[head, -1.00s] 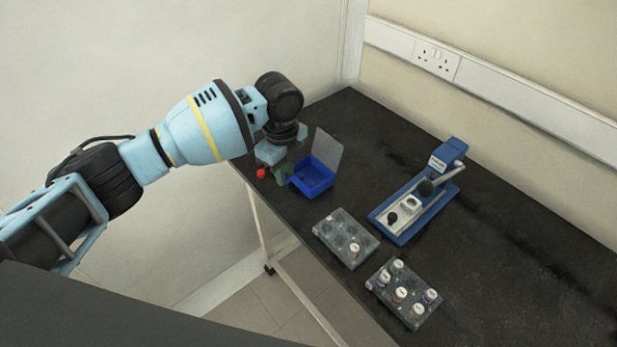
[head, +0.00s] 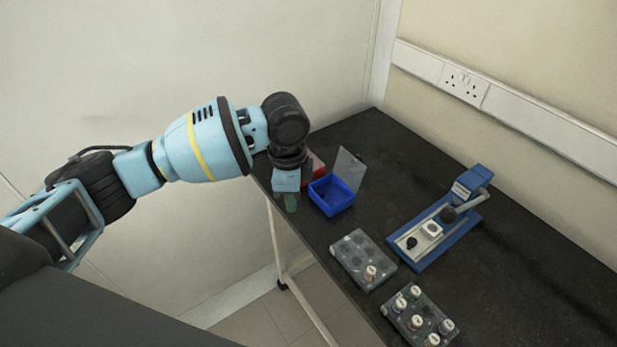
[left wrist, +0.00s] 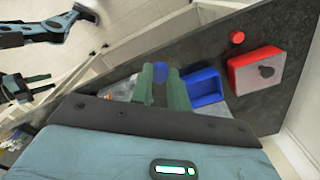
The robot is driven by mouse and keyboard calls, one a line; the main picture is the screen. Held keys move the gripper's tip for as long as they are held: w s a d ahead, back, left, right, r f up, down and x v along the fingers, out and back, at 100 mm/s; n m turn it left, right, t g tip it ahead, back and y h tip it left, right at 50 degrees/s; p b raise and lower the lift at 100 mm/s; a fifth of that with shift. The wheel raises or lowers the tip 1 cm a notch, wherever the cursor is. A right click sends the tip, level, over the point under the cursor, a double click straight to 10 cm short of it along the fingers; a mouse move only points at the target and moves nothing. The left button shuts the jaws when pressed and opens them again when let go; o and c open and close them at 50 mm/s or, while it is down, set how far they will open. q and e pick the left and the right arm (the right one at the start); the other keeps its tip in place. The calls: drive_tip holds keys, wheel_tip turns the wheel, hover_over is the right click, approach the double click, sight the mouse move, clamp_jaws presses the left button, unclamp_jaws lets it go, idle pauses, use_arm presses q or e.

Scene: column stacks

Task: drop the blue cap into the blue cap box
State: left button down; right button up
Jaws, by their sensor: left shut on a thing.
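My left gripper (head: 291,203) is shut on the blue cap (left wrist: 160,72), which shows between the two green fingertips in the left wrist view. The cap is hidden in the head view. The blue cap box (head: 332,197) is an open box with a clear lid standing up at its back. It sits near the table's left edge. My left fingers are just left of it in the head view, apart from it as far as I can see. The box also shows right of the fingers in the left wrist view (left wrist: 205,86).
A red box (left wrist: 257,70) stands beyond the blue one, with a red cap (left wrist: 237,37) beside it. Two racks, one grey (head: 362,260) and one with several white-topped vials (head: 418,317), and a blue press (head: 440,232) stand to the right. Dark tabletop is free between.

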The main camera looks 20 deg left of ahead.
use_arm(q)
drive_tip(key=s+a+r+n, duration=0.1)
drive_tip(key=s+a+n, duration=0.1)
drive_tip(key=s+n, duration=0.4)
drive_tip(key=s+a+r+n, duration=0.1)
drive_tip(key=s+r+n, duration=0.1)
drive_tip(key=s+n, duration=0.4)
drive_tip(key=n, duration=0.3)
drive_tip(key=shift+s+a, duration=0.2)
drive_tip(key=shift+a, duration=0.2)
drive_tip(key=shift+w+r, duration=0.1)
